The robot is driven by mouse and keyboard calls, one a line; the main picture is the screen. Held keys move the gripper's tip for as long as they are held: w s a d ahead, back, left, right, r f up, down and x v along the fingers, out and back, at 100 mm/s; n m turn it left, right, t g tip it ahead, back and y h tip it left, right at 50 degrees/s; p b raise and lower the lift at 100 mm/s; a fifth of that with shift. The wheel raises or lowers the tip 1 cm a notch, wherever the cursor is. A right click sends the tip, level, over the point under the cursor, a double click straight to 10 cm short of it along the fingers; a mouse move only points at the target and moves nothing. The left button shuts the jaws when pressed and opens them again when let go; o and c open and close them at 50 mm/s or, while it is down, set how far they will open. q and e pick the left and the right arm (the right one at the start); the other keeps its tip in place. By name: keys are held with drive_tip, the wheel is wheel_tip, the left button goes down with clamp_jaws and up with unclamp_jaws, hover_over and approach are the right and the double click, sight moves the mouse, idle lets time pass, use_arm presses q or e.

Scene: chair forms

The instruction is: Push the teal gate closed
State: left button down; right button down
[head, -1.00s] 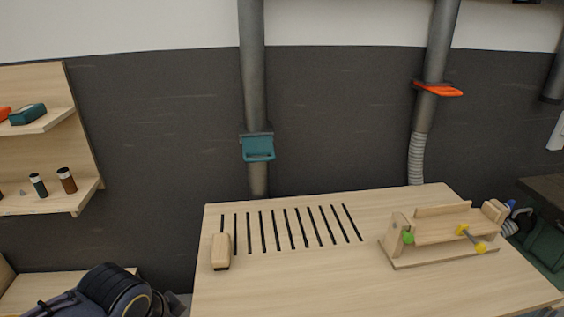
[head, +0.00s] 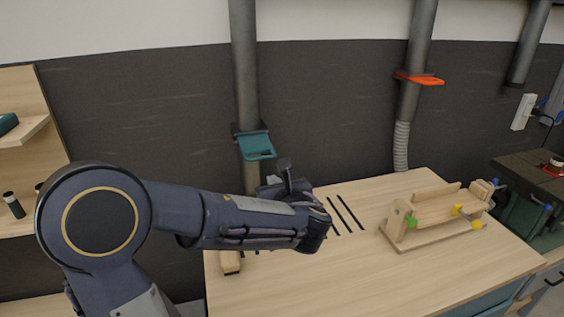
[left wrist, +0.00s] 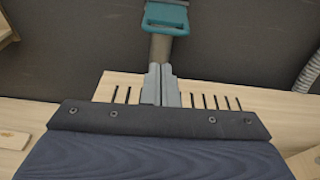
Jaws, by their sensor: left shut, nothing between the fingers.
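The teal gate (head: 256,146) is a flat plate with a slotted handle on the left grey duct pipe (head: 243,60). It sticks out from the front of the pipe. It also shows at the top of the left wrist view (left wrist: 167,17). My left gripper (head: 284,172) is shut and empty, below and a little right of the gate in the head view, apart from it. In the left wrist view its closed fingers (left wrist: 160,82) point up toward the pipe under the gate. My right gripper is not in view.
A slotted wooden workbench (head: 330,270) lies under my left arm. A wooden jig (head: 435,215) with green and yellow knobs stands on its right. An orange gate (head: 420,78) is on the right pipe. A wooden block (head: 230,263) is partly hidden by my arm.

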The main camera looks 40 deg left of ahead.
use_arm(q)
drive_tip(key=shift+w+d+r, duration=0.15)
drive_tip(key=shift+w+d, duration=0.1)
drive_tip(key=shift+w, duration=0.1)
drive_tip(key=p, duration=0.4)
approach(257, 148)
drive_tip(key=shift+w+a+f, duration=0.1)
drive_tip(key=shift+a+f, duration=0.05)
drive_tip(key=shift+f, duration=0.35)
drive_tip(key=shift+w+a+f, duration=0.1)
drive_tip(key=shift+a+f, duration=0.05)
drive_tip(key=shift+f, duration=0.3)
drive_tip(key=shift+b, duration=0.3)
drive_tip(key=x, duration=0.2)
drive_tip(key=r+b+x, duration=0.1)
drive_tip(key=x, duration=0.4)
drive_tip(key=shift+w+a+r, duration=0.15)
drive_tip(key=shift+w+a, duration=0.2)
drive_tip(key=shift+w+a+r, duration=0.1)
drive_tip(key=shift+w+a, duration=0.05)
drive_tip(key=shift+a, duration=0.05)
drive_tip(key=shift+r, duration=0.2)
